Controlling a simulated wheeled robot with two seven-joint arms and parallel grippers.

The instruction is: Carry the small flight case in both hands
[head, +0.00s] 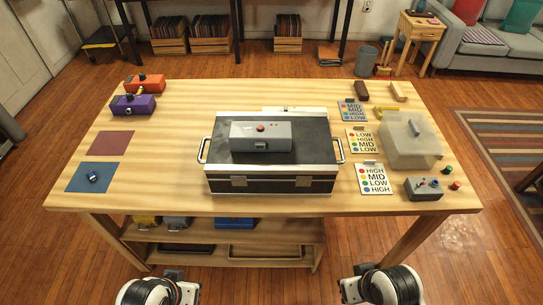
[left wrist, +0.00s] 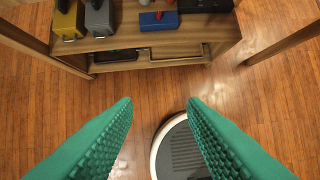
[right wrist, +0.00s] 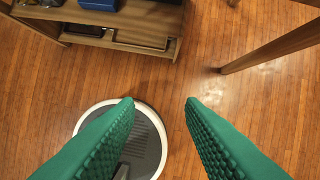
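My left gripper (left wrist: 161,101) and right gripper (right wrist: 159,101) have green ridged fingers, spread wide and empty. Both are over the floor, in front of the table and well apart from the case. The wrist views do not show the case.
On the wooden table (head: 160,195), orange (head: 145,83) and purple (head: 132,105) pedals and coloured mats lie left. Printed cards (head: 362,141), a translucent case (head: 408,148) and a grey button box (head: 425,189) stand right. A shelf (head: 270,262) is below the tabletop.

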